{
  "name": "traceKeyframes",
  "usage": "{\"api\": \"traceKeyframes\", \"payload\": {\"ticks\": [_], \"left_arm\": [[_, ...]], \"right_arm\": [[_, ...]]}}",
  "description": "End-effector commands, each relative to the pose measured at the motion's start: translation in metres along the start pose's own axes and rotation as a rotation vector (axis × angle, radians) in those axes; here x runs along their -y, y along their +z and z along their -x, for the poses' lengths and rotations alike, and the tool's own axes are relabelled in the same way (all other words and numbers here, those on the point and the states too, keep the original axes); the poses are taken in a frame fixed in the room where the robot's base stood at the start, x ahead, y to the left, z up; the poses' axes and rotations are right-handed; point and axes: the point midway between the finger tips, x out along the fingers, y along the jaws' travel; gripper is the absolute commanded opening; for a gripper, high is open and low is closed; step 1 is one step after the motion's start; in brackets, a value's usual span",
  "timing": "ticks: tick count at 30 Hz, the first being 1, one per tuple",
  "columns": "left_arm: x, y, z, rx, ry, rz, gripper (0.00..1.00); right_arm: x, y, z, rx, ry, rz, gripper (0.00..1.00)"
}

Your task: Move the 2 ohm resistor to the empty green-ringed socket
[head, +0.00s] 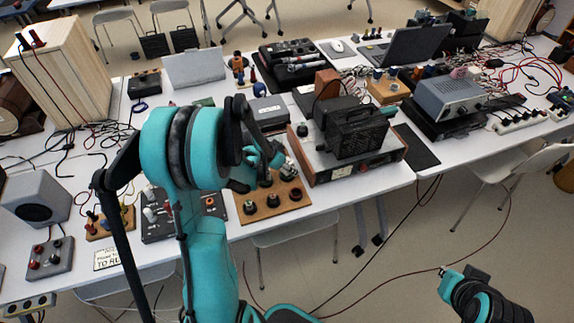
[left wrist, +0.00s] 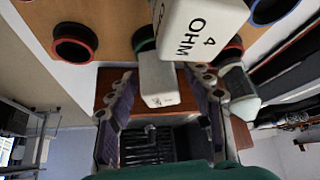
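A wooden socket board (head: 262,217) lies on the white table; it also fills the top of the left wrist view (left wrist: 110,12). There I see a red-ringed socket (left wrist: 75,43), a partly hidden green-ringed socket (left wrist: 143,36) and a blue-ringed socket (left wrist: 268,12). A white resistor (left wrist: 195,28) reads "4 OHM". Another white block (left wrist: 158,82) stands between my left fingers, with a gap on both sides; its marking is too small to read. My left gripper (left wrist: 160,88) is open over the board. My right gripper (head: 458,280) hangs low at the right, away from the table.
A wooden-sided instrument (head: 345,172) with a black unit (head: 357,131) on it stands right of the board. A dark control box (head: 160,222) is on the left. Cables and equipment crowd the table. Open floor lies in front at the right.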

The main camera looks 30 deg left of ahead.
Motion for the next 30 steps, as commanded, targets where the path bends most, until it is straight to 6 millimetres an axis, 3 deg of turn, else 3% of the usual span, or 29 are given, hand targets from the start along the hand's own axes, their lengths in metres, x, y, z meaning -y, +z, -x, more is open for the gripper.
{"api": "traceKeyframes", "payload": {"ticks": [7,21,27,30], "left_arm": [[0.000,-0.005,0.008,0.000,0.000,0.000,0.51],[0.000,-0.005,0.106,0.000,0.000,0.002,0.51],[-0.001,-0.005,0.125,0.001,-0.001,0.001,0.51],[-0.014,-0.009,0.133,0.010,-0.005,0.011,0.51]], "right_arm": [[0.000,-0.005,0.008,0.000,0.000,0.000,0.00],[0.000,-0.028,0.039,0.000,0.000,0.000,0.00],[0.000,-0.031,0.043,0.000,0.000,0.000,0.00],[0.000,-0.031,0.044,0.000,0.000,0.000,0.00]]}}
